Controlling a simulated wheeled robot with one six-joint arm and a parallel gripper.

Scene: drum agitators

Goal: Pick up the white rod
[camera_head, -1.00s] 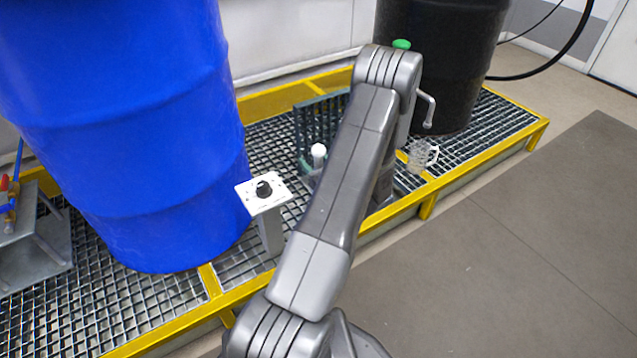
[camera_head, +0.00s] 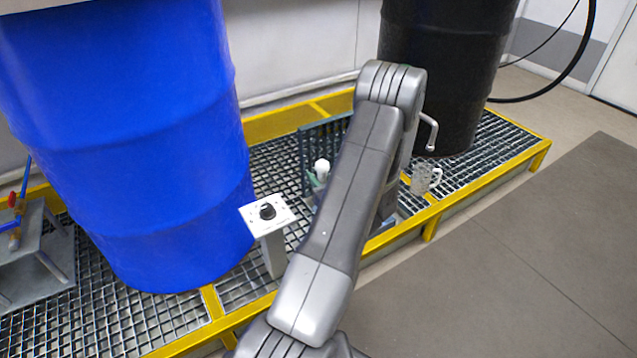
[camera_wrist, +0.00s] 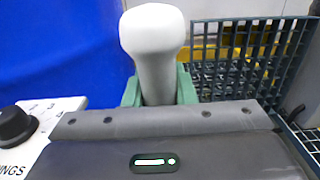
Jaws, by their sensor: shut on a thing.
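The white rod (camera_wrist: 153,45) stands nearly upright in the wrist view, with a wide rounded top and a narrower shaft. My gripper (camera_wrist: 158,88) has green fingers on both sides of the shaft and is shut on it. The rod's lower end is hidden behind my gripper's dark body. In the head view the rod's white top (camera_head: 321,166) shows just left of my arm, with a bit of green finger beside it.
A dark green grid-walled crate (camera_head: 308,152) is close behind the rod. A control box with a black knob (camera_head: 268,211) stands at left, beside a blue drum (camera_head: 150,150). A clear mug (camera_head: 422,180) and black drum (camera_head: 445,75) are at right.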

